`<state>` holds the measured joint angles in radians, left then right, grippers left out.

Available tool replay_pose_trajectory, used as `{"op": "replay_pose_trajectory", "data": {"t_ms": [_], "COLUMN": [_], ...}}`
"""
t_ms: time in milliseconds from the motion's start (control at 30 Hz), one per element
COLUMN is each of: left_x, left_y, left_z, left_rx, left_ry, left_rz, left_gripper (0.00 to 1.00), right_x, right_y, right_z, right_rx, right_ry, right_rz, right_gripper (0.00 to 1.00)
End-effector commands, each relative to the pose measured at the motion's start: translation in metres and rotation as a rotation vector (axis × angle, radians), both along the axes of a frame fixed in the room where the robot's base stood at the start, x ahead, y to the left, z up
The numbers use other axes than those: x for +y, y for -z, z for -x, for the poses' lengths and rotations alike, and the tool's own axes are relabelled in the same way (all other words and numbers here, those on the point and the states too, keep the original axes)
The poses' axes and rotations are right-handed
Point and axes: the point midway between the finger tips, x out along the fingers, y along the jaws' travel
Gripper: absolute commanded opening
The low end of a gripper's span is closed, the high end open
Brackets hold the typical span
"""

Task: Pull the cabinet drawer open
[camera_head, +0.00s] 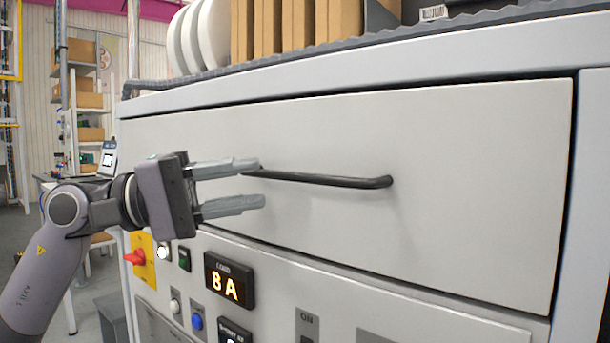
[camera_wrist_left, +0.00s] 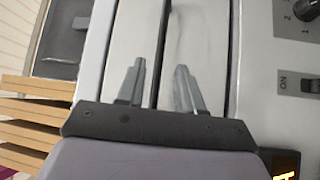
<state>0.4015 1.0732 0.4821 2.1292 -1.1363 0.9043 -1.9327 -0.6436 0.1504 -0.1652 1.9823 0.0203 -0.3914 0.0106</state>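The cabinet's wide pale grey drawer (camera_head: 470,170) sits flush in the cabinet front in the head view, with a thin dark gap around it. A black bar handle (camera_head: 330,180) runs across it, its right end bent into the drawer face. My left gripper (camera_head: 261,183) is open at the handle's left part, one finger above the bar and one below. In the left wrist view the handle (camera_wrist_left: 162,60) is a dark line between the two spread fingers (camera_wrist_left: 160,82); I cannot tell whether either touches it. My right gripper is in neither view.
Brown boxes (camera_head: 290,28) and white discs (camera_head: 200,38) stand on the cabinet top. Below the drawer is a control panel with a lit display (camera_head: 229,281), buttons and a red knob (camera_head: 136,257). The space before the drawer's right part is clear.

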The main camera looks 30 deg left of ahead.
Motion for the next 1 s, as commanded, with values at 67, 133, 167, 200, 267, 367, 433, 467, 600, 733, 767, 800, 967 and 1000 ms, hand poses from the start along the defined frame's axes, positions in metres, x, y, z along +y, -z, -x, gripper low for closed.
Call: {"op": "replay_pose_trajectory", "data": {"t_ms": [67,133,167,200,267,367,433,467,600,733,767,800,967,1000], "left_x": [-0.005,-0.011,-0.013,-0.017,-0.023,-0.032,-0.037,-0.039,-0.046,-0.05,-0.05,-0.051,-0.051,-0.051], "left_y": [-0.004,-0.006,-0.007,-0.007,-0.009,-0.01,-0.011,-0.011,-0.011,-0.011,-0.01,-0.01,-0.009,-0.009], "left_z": [-0.004,-0.008,-0.011,-0.014,-0.019,-0.026,-0.03,-0.032,-0.038,-0.042,-0.042,-0.043,-0.043,-0.043], "left_rx": [0.001,0.001,0.001,0.001,0.001,0.001,0.001,0.001,0.001,0.001,0.001,0.001,0.001,0.001], "left_ry": [0.002,0.001,0.001,0.002,0.001,0.002,0.001,0.001,0.0,-0.001,-0.001,0.0,0.0,0.0], "left_rz": [-0.002,-0.002,-0.001,0.0,0.0,0.0,0.002,0.002,0.002,0.002,0.002,0.002,0.002,0.002], "left_gripper": [0.36,0.36,0.36,0.36,0.36,0.36,0.36,0.36,0.36,0.36,0.36,0.36,0.36,0.36], "right_x": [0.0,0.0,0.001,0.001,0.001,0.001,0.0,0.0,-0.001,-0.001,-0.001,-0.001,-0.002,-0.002], "right_y": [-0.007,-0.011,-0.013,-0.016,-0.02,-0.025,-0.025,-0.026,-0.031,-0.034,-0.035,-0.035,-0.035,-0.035], "right_z": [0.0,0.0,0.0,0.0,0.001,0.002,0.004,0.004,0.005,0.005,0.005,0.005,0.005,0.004], "right_rx": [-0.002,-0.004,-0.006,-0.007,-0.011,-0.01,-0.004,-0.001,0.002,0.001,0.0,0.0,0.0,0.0], "right_ry": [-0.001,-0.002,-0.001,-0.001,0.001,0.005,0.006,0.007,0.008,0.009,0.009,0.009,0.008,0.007], "right_rz": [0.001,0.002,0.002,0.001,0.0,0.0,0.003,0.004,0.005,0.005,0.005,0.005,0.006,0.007], "right_gripper": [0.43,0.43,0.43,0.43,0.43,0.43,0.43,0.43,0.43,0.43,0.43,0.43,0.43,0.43]}}
